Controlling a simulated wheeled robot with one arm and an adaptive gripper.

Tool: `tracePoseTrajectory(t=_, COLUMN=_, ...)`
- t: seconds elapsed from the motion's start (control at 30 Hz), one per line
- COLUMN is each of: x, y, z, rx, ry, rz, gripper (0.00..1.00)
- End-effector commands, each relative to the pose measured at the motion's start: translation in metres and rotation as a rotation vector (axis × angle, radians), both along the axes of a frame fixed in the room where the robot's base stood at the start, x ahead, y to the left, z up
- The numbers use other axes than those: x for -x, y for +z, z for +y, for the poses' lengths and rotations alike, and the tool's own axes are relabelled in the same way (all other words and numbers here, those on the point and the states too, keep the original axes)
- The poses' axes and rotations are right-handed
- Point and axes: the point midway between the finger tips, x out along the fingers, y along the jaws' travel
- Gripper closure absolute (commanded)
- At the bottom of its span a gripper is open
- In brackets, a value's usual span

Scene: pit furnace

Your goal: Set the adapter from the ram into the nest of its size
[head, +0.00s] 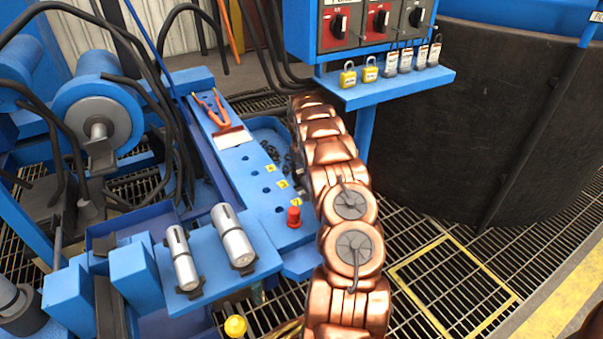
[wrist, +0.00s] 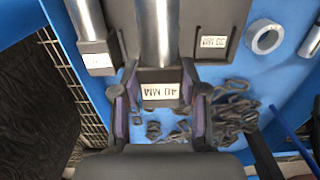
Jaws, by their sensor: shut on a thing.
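In the wrist view my gripper (wrist: 163,100) has its two purple-padded fingers on either side of a dark block with an upside-down 40 MM label. It is shut on this adapter (wrist: 157,35), whose silver cylinder runs up out of the picture. To the left is another silver cylinder in a dark labelled block (wrist: 98,56). To the right is a dark plate (wrist: 213,25) with a label that seems to read 50 MM. I cannot tell whether the held adapter is seated. In the head view the ram (head: 97,115) is at the left. My gripper is hidden there by my copper arm.
Two silver cylinders (head: 233,237) lie in dark holders on the front blue shelf. The blue bench (head: 240,170) has holes, yellow tags, a red knob (head: 294,217) and orange pliers (head: 212,108). Loose chain (wrist: 235,112) and a grey ring (wrist: 265,37) lie in a blue tray. Padlocks hang at the control box.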

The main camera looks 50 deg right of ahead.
Motion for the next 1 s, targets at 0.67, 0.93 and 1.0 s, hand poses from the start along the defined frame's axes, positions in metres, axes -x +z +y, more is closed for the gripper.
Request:
tracePoseTrajectory(t=0.67, x=0.000, y=-0.031, z=0.000, rx=0.000, ry=-0.001, rz=-0.001, gripper=1.00)
tracePoseTrajectory(t=0.93, x=0.000, y=-0.040, z=-0.001, rx=0.002, ry=-0.001, rz=-0.003, gripper=1.00)
tracePoseTrajectory(t=1.0, x=-0.001, y=-0.041, z=-0.001, rx=0.003, ry=-0.001, rz=-0.002, gripper=1.00)
